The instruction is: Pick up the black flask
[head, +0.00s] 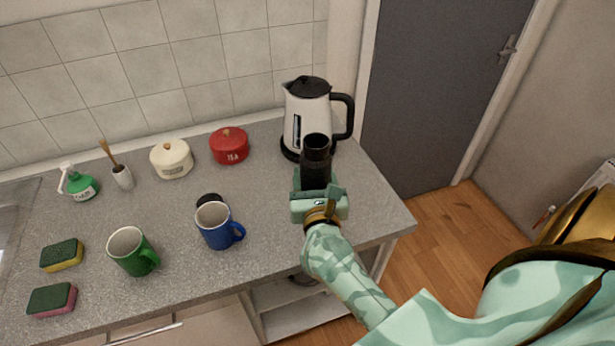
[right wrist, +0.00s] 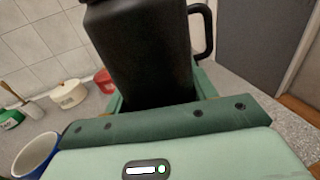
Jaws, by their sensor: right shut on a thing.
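The black flask (head: 316,158) stands upright in my right gripper (head: 319,190), in front of the kettle near the right end of the grey counter. It looks dark and cylindrical, and its lower part is hidden by the gripper. In the right wrist view the black flask (right wrist: 145,50) fills the middle, between the green fingers of my right gripper (right wrist: 155,105). The gripper is shut on it. I cannot tell whether the flask's base touches the counter. My left gripper is not in view.
A white kettle (head: 304,118) with a black handle stands close behind the flask. Left are a red pot (head: 229,146), cream pot (head: 172,159), blue mug (head: 216,228), green mug (head: 130,252), soap bottle (head: 80,184) and two sponges (head: 62,255). The counter (head: 270,205) is clear between blue mug and gripper.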

